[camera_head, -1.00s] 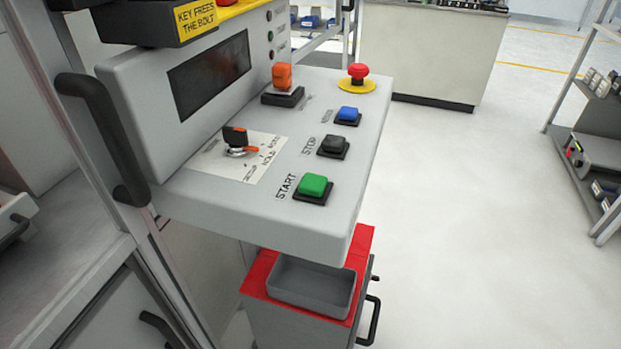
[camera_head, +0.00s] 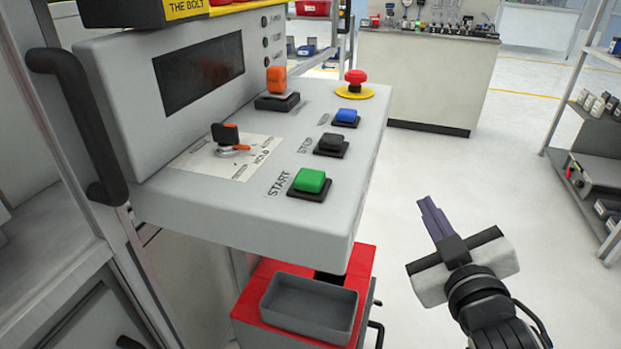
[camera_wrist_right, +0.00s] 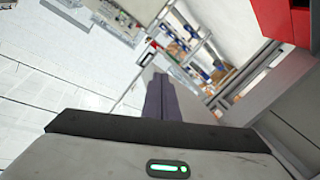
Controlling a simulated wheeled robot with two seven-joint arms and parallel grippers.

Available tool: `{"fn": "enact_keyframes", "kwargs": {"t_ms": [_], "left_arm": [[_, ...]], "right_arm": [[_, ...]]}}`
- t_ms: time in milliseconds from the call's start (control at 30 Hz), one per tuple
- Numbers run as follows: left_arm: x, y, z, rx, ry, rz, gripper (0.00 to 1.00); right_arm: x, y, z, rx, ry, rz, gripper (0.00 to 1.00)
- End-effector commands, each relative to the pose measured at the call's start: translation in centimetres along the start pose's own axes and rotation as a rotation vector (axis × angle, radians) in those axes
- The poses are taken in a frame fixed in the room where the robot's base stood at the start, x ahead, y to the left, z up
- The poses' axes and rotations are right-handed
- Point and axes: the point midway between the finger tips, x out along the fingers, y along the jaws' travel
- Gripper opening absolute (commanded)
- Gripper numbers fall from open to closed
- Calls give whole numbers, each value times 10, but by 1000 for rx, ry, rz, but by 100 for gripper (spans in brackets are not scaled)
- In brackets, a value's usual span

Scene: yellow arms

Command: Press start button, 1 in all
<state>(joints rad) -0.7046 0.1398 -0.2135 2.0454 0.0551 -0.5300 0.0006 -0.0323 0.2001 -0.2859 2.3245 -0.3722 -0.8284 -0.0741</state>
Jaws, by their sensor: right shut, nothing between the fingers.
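The green start button (camera_head: 309,180) sits on a black square base on the grey control panel (camera_head: 250,218), with the printed word START to its left. My right gripper (camera_head: 432,214) is to the right of the panel, apart from it and from the button. Its dark fingers are shut together with nothing between them, pointing up and away in the head view. The closed fingers also show in the right wrist view (camera_wrist_right: 161,97); the button does not show there. My left gripper is not in view.
Behind the green button are a black stop button (camera_head: 331,143), a blue button (camera_head: 346,117) and a red emergency stop (camera_head: 355,78). A rotary selector (camera_head: 226,138) and orange switch (camera_head: 277,80) sit left. A grey tray (camera_head: 310,307) lies below on a red cart. Floor right is open.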

Motion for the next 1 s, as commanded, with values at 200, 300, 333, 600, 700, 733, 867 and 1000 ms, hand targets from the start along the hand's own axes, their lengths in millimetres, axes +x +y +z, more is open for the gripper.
{"fn": "enact_keyframes", "kwargs": {"t_ms": [200,300,333,600,700,733,867,1000], "left_arm": [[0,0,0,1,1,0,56],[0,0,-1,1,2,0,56],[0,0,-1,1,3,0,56],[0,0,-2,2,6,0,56],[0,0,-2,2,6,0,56],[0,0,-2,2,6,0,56],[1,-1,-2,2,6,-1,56],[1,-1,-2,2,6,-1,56]], "right_arm": [[5,39,-153,-218,469,173,0],[-13,46,-221,-341,691,253,0],[-22,46,-240,-381,760,276,0],[-132,1,-383,-895,1440,503,0],[-177,-43,-403,-1222,1735,580,0],[-185,-57,-402,-1333,1814,594,0],[-190,-100,-378,-1864,2082,596,0],[-153,-98,-342,2206,-1952,-411,0]]}}
